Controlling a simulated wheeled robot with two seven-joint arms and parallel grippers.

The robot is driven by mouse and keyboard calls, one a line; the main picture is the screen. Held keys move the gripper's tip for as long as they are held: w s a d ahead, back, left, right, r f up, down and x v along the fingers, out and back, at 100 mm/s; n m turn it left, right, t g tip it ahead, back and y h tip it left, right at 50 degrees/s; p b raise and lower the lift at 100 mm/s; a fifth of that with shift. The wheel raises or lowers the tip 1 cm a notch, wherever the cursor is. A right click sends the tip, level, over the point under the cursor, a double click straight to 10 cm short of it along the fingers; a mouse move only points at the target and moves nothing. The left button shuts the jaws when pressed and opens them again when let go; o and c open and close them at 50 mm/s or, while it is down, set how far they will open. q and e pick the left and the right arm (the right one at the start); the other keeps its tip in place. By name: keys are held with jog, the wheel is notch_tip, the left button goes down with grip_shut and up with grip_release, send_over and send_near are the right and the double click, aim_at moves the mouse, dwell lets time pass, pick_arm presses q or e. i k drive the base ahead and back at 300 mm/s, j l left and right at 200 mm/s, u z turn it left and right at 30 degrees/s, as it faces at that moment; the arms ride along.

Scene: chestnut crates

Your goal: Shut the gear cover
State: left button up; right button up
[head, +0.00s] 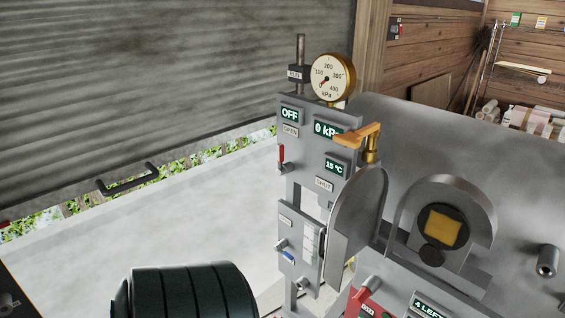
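The gear cover (357,222) is a grey metal plate with a rounded top. It stands open, swung out to the left of the arched grey housing (482,213), and is seen at a steep angle. The housing's front is uncovered. Inside it show a dark round part with a yellowish square face (443,231) and a smaller dark round part (431,256) below. A gap separates the cover from the housing. The cover's lower edge is partly hard to make out. Neither of my grippers is in view.
A grey panel (301,150) with displays, switches and a gauge (333,78) stands left of the cover. A brass-orange lever (358,136) juts out just above it. A red part (367,303) sits below. A dark ribbed cylinder (190,292) is at the lower left.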

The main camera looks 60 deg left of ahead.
aim_at(355, 217)
jog(key=k+j, duration=0.1)
jog(key=j, duration=0.45)
jog(key=k+j, duration=0.15)
jog(key=j, duration=0.45)
jog(key=k+j+u, duration=0.1)
jog(key=j, duration=0.45)
jog(key=k+j, duration=0.1)
jog(key=j, duration=0.5)
jog(key=l+z, duration=0.1)
jog(key=l, duration=0.15)
